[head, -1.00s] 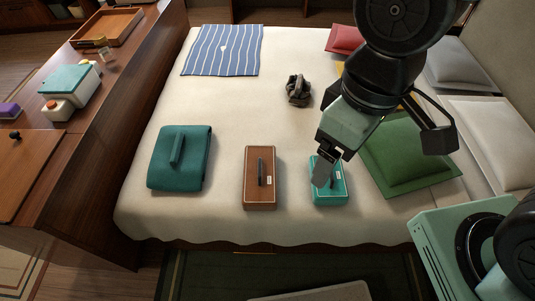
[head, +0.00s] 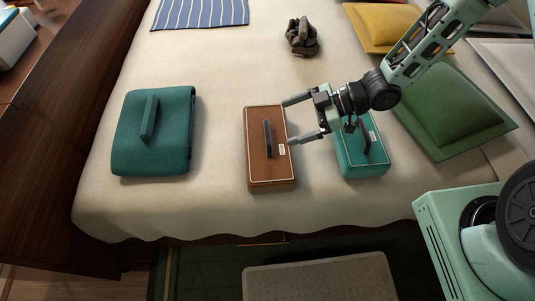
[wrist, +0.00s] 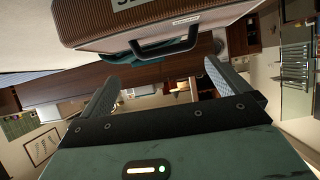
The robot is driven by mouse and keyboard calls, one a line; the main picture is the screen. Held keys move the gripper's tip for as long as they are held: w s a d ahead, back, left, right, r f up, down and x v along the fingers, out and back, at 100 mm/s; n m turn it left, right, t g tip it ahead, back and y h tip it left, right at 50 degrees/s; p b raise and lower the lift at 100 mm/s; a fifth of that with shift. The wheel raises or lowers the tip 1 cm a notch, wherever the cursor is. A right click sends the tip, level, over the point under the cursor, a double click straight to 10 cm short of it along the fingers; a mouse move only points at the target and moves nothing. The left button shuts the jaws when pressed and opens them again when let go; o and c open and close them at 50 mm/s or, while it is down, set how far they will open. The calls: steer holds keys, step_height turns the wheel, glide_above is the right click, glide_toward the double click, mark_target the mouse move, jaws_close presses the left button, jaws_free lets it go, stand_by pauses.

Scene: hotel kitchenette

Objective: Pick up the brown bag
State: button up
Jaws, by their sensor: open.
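The brown bag (head: 270,165) is a box-like case with a dark handle and a small white label on top. It stands on the bed between a large teal bag and a small teal case. My gripper (head: 288,121) is open, reaching in from the right, with its two fingertips at the bag's right edge in the head view. I cannot tell whether they touch it. In the wrist view the brown bag (wrist: 125,25) fills the top, its dark handle (wrist: 165,45) hanging beyond and between the open fingers (wrist: 160,85).
The large teal bag (head: 152,145) is to the left. The small teal case (head: 358,160) lies right, partly under my gripper in view. A dark crumpled item (head: 301,37), a blue striped cloth (head: 200,12) and a green pillow (head: 455,115) are on the bed (head: 225,75).

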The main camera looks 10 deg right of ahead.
mark_target(268, 132)
steer(key=shift+y, duration=0.3)
steer(key=x, duration=0.5)
steer(key=s+x, duration=0.1)
steer(key=x, duration=0.1)
steer(key=shift+a+f, duration=0.3)
steer(key=shift+f, duration=0.1)
steer(key=shift+c, duration=0.3)
steer(key=c, duration=1.5)
steer(key=shift+r, duration=0.1)
steer(key=shift+c, duration=0.7)
